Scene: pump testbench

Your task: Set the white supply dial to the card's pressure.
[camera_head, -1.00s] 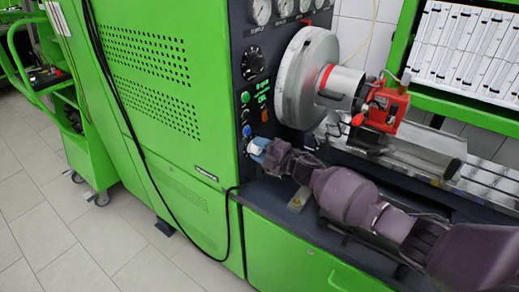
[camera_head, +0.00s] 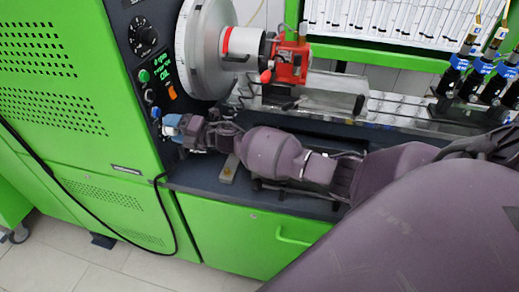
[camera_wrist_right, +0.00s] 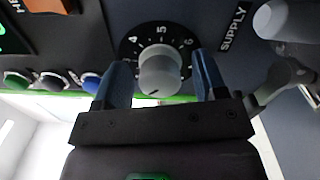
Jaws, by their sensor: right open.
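The white supply dial (camera_wrist_right: 160,72) shows in the right wrist view as a pale round knob on a dark scale with the numbers 4, 5 and 6 and the word SUPPLY beside it. A short dark mark shows near the knob's lower edge. My right gripper (camera_wrist_right: 158,66) is open, with one blue finger on each side of the knob; I cannot tell whether they touch it. In the head view my right gripper (camera_head: 169,124) is at the lower front panel and hides the dial. I cannot make out the card. My left gripper is not in view.
A black dial (camera_head: 143,35) and a green button (camera_head: 144,76) are above on the panel. A grey disc (camera_head: 200,45) and red clamp (camera_head: 291,62) stand behind my forearm. Blue-labelled injectors (camera_head: 468,65) stand at the right.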

